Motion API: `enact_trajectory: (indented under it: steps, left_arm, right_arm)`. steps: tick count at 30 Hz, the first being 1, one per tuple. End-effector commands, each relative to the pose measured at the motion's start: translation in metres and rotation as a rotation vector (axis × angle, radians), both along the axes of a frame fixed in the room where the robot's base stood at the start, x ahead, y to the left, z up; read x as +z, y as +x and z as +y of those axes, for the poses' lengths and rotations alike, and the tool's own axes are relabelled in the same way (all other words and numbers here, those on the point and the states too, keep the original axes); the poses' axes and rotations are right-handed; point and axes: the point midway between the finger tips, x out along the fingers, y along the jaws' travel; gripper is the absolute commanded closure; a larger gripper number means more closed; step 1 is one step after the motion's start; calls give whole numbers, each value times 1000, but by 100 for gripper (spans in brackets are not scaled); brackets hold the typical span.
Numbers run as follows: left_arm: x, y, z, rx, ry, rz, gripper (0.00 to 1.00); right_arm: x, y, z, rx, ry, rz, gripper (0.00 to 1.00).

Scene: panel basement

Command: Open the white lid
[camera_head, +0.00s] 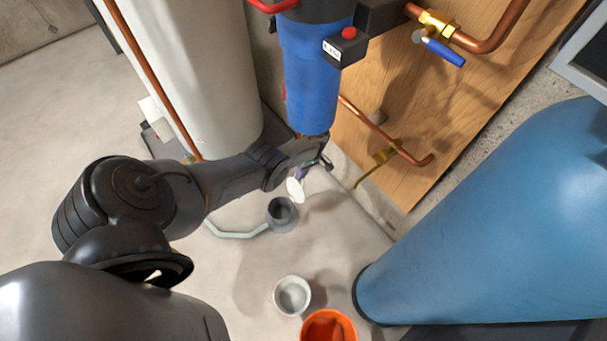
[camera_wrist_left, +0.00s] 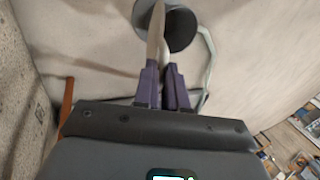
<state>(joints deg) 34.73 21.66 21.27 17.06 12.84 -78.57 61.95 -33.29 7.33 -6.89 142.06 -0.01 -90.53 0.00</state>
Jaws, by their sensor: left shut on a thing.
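The white lid (camera_head: 295,189) shows as a small tilted disc at the tip of my left gripper (camera_head: 302,173) in the head view. In the left wrist view the lid (camera_wrist_left: 156,32) appears nearly edge-on, with the purple fingers of my left gripper (camera_wrist_left: 162,80) shut on it. My right gripper is not in view.
A blue filter housing (camera_head: 310,75) hangs just above my gripper. Copper pipes (camera_head: 385,135) run on the wooden panel (camera_head: 410,110). A white cup (camera_head: 292,295), an orange bucket (camera_head: 328,327) and a big blue tank (camera_head: 490,230) stand nearby. A pale tube (camera_head: 237,234) lies on the floor.

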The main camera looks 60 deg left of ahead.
Motion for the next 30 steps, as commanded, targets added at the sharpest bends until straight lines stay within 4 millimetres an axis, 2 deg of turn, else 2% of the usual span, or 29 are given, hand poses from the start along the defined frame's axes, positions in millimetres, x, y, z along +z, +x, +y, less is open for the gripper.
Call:
enact_trajectory:
  steps: [1, 10, 11, 15, 30]
  left_arm:
    - [-5, -2, 1, 2, 7, -2, 100]
    - [-5, -1, 0, 1, 7, -3, 100]
    - [-5, -1, 0, 0, 6, -3, 86]
    - [-4, 0, 0, -1, 5, -4, 65]
    - [0, 1, -2, -6, 3, -5, 64]
  right_arm:
    - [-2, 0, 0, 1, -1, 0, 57]
    - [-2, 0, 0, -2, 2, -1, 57]
    - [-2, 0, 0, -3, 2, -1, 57]
    - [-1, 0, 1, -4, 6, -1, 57]
    - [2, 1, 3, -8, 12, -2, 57]
